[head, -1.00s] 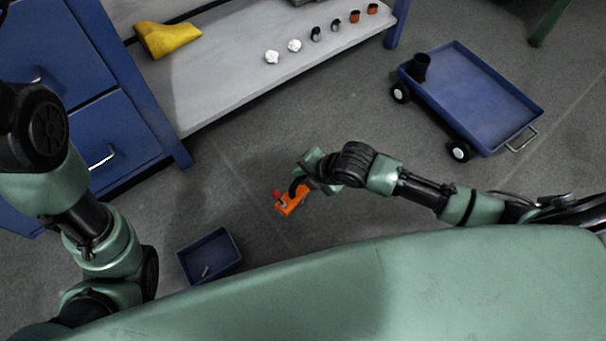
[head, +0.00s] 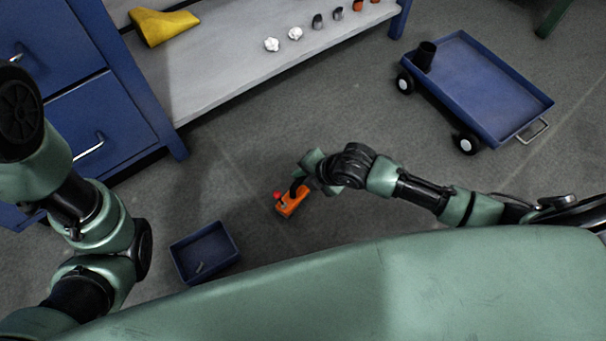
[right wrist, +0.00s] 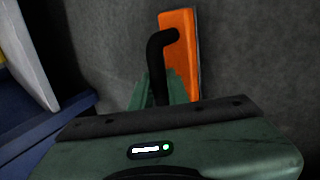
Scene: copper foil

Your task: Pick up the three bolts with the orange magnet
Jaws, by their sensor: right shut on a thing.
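The orange magnet (head: 293,205), a block with a black handle and a small red part at one end, is held out over the floor in the head view. My right gripper (head: 303,185) is shut on its handle. In the right wrist view the orange block (right wrist: 182,60) and its bent black handle (right wrist: 158,62) show beyond the gripper. A small bolt (head: 200,267) lies in the blue tray (head: 230,231); I cannot make out other bolts. My left arm shows at the left, but its gripper is out of the picture.
A grey shelf (head: 215,75) holds a yellow thing (head: 163,26), two white pieces and several small dark and orange items. Blue drawers (head: 95,125) stand at the left. The floor between is clear.

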